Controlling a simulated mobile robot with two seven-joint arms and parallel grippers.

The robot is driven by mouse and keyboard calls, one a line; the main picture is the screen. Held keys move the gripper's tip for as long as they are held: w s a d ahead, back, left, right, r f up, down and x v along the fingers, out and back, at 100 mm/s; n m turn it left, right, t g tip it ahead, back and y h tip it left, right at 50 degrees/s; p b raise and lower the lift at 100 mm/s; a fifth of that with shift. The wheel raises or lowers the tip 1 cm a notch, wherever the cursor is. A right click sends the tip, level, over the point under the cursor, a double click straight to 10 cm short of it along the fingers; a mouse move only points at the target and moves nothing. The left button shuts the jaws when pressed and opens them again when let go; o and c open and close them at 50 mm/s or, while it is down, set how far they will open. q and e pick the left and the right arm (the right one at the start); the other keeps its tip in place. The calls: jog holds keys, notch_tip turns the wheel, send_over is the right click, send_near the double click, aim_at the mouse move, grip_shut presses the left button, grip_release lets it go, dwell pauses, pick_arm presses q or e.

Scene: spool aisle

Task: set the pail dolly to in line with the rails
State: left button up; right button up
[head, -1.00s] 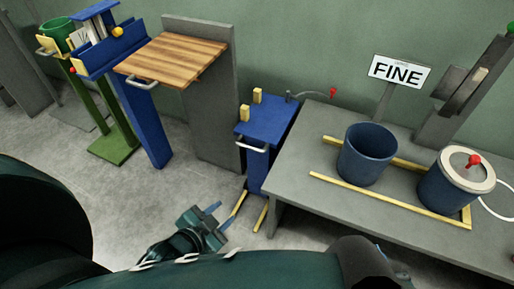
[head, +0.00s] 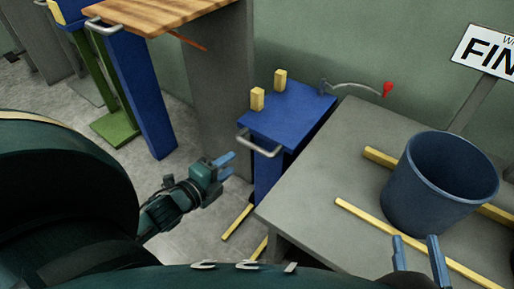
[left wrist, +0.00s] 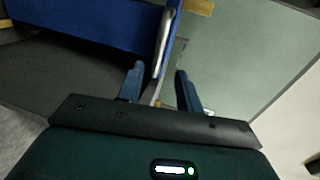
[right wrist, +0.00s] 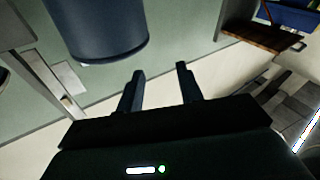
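The pail dolly (head: 288,115) looks to be the blue stand left of the grey bench. It has two yellow blocks on top and a silver handle (head: 258,146) on its near side. My left gripper (head: 230,164) is open and empty, left of and slightly below the handle. In the left wrist view, a silver handle (left wrist: 164,42) shows just beyond my open fingers (left wrist: 158,85). My right gripper (head: 415,240) is open and empty, in front of a blue pail (head: 435,190). The yellow rails (head: 400,232) lie on the bench beside the pail.
The grey bench (head: 320,185) fills the right side. A lever with a red knob (head: 387,89) sticks out behind the dolly. A wooden-topped stand (head: 165,12) and a blue post (head: 145,100) are at left. Yellow strips (head: 238,221) lie on the floor below the dolly.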

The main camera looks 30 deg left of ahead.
aim_at(253, 144)
pick_arm(q)
jog(key=b+x, duration=0.3)
jog(key=x, duration=0.7)
jog(key=shift+w+f, duration=0.15)
jog(key=shift+w, duration=0.15)
jog(key=shift+w+b, duration=0.35)
jog(key=shift+w, duration=0.15)
pick_arm(e)
jog(key=shift+a+m+y, duration=0.3)
jog(key=shift+a+m, duration=0.05)
jog(key=shift+m, duration=0.15)
pick_arm(q)
jog(key=shift+c, duration=0.6)
grip_shut()
